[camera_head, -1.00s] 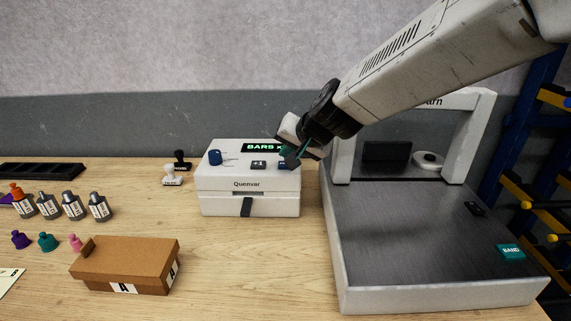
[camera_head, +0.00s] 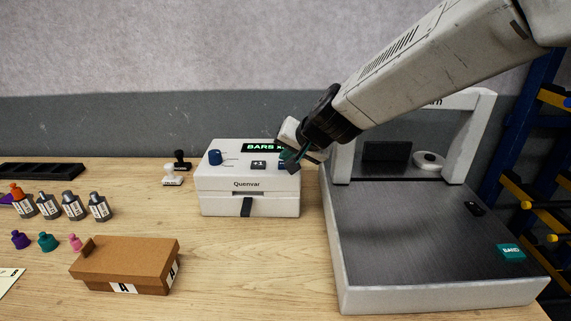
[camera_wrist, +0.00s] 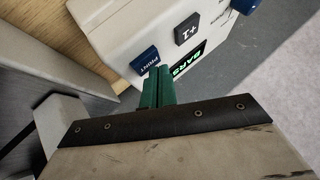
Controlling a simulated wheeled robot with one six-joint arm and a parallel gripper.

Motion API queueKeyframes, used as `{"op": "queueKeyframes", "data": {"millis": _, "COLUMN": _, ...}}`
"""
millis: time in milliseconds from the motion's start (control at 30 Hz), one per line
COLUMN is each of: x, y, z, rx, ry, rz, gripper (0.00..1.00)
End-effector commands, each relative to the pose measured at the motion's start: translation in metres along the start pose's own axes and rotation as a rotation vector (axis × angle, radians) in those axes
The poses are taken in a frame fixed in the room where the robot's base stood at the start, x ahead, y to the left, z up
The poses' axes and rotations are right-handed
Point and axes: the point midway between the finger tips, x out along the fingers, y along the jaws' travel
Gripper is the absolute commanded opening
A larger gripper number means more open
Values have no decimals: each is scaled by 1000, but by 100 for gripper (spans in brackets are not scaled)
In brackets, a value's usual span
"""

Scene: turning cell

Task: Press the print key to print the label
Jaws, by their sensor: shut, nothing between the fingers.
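The white Quenvar label printer (camera_head: 222,184) stands on the bench, with a lit green display (camera_head: 262,147) reading BARS on top. The blue print key (camera_head: 282,164) is mostly hidden behind my gripper in the head view; in the wrist view the key (camera_wrist: 145,60) shows clearly, marked PRINT. My gripper (camera_head: 291,163) is shut and empty, over the printer's right end. In the wrist view its green fingers (camera_wrist: 160,72) end right beside the print key, towards the display. I cannot tell whether they touch the printer or key.
A dark +1 key (camera_head: 258,164) and a blue knob (camera_head: 215,157) sit left of the print key. A large grey-topped machine (camera_head: 400,225) stands close on the right. A brown box (camera_head: 125,262) and several bottles (camera_head: 73,205) are on the left.

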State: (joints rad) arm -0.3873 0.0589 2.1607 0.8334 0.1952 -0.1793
Motion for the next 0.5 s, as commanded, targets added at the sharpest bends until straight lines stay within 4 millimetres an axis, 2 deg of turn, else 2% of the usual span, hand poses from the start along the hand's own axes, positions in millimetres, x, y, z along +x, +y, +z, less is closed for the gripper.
{"op": "queueKeyframes", "data": {"millis": 500, "x": 4, "y": 3, "z": 3, "rx": 0, "ry": 0, "rz": 0, "gripper": 0}}
